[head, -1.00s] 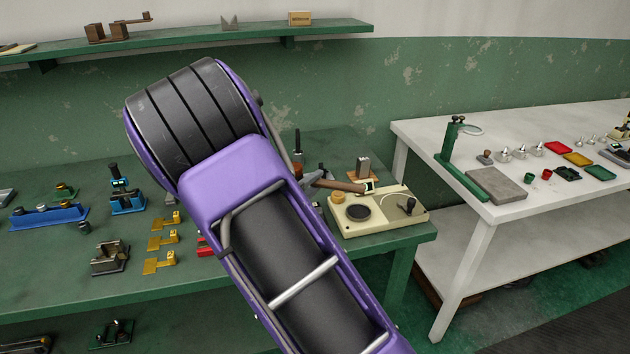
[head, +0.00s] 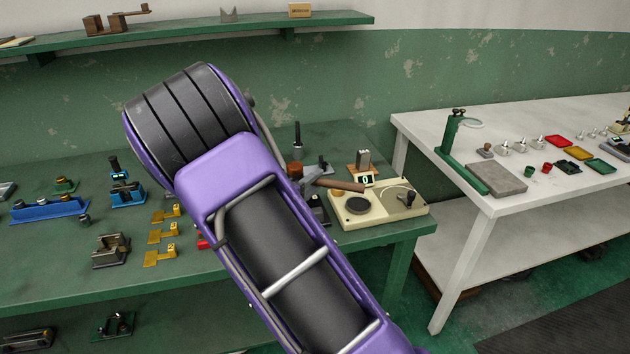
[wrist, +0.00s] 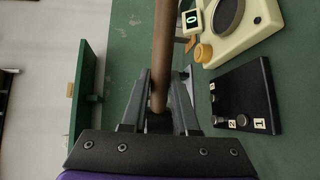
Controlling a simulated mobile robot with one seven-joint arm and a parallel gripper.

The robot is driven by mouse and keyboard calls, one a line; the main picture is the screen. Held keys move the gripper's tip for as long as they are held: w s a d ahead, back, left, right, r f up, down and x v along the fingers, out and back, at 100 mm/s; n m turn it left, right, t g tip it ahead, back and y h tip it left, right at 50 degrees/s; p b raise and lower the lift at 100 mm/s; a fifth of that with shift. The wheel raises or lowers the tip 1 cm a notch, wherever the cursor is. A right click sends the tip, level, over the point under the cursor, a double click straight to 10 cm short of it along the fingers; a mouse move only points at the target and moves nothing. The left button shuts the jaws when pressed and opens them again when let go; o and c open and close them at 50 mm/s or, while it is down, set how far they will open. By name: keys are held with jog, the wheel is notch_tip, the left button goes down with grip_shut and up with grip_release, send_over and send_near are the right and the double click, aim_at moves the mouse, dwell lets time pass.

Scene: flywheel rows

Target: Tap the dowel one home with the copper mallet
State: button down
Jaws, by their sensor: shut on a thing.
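My gripper (wrist: 160,100) is shut on the wooden handle of the mallet (wrist: 162,50). The handle also shows in the head view (head: 340,185), lying across in front of the cream box. The mallet's head is outside the wrist view, and I cannot make it out surely in the head view. A black block (wrist: 238,78) with white number labels 1 and 2 is right of my gripper in the wrist view, apart from it. Small metal pins stand in it; one pin (wrist: 241,120) is beside label 1. In the head view my arm partly hides this block (head: 318,212).
A cream box (head: 400,208) with a dial and a display reading 0 stands at the green bench's right end. Yellow brackets (head: 162,235), a blue rack (head: 48,209) and a dark fixture (head: 110,250) are left of my arm. A white table (head: 530,190) stands farther right.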

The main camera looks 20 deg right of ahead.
notch_tip(320, 180, down, 10)
jog(key=shift+r, duration=0.1)
notch_tip(320, 180, up, 5)
jog(key=shift+r, duration=0.45)
jog(key=shift+d, duration=0.1)
